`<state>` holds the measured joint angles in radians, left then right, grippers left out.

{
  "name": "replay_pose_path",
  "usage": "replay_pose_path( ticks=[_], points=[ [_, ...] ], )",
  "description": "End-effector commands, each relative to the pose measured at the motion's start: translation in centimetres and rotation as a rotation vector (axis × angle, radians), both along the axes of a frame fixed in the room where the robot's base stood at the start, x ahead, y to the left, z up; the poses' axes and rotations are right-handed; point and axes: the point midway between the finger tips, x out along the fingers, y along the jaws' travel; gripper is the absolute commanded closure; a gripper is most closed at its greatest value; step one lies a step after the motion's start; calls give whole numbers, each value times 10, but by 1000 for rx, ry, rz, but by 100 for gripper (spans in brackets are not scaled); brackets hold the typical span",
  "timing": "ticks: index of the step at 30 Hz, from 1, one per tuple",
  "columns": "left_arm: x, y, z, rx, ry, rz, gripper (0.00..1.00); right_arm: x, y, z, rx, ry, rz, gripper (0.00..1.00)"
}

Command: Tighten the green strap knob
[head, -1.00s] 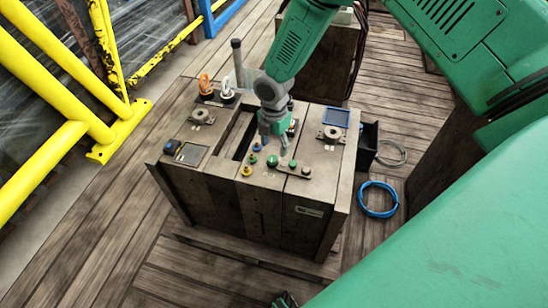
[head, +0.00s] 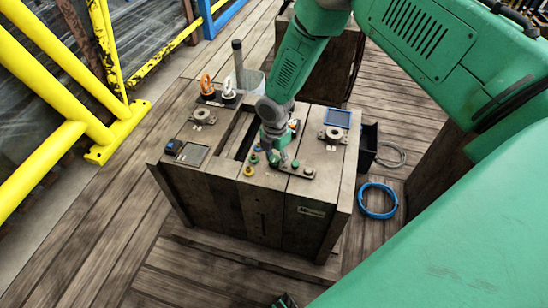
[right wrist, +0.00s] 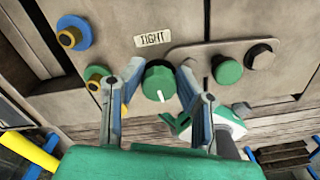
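The green knob (right wrist: 158,82) is round with a white pointer line. It sits on the grey-brown block's top below a TIGHT label (right wrist: 153,38), and its pointer faces down in the right wrist view, away from the label. My right gripper (right wrist: 161,70) has its fingers apart, one on each side of this knob; a small gap seems to show on both sides. In the head view my right gripper (head: 276,152) is over the block's front part and partly covers the knob. A small dark and green part of my left gripper (head: 285,300) shows at the bottom edge; its fingers cannot be made out.
Yellow knobs, one with a blue ring (right wrist: 72,33), stand to the left. A blue cable coil (head: 378,200) lies on the floor right of the block.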

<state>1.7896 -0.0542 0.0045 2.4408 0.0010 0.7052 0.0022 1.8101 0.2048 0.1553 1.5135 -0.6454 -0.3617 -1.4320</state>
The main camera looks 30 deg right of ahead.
Motion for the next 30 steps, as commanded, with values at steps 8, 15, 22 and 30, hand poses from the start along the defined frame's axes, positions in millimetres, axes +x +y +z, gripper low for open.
replay_pose_path(
  ticks=[8,15,22,30],
  points=[
    [0,0,1,0,0,0,60,1,9,3,20,-6,4,100],
    [0,0,1,0,0,-1,60,2,9,5,17,-7,1,100],
    [0,0,1,0,0,0,60,3,10,6,16,-10,-53,100],
    [0,0,2,0,0,0,60,4,9,6,17,-13,-239,100]
  ],
)
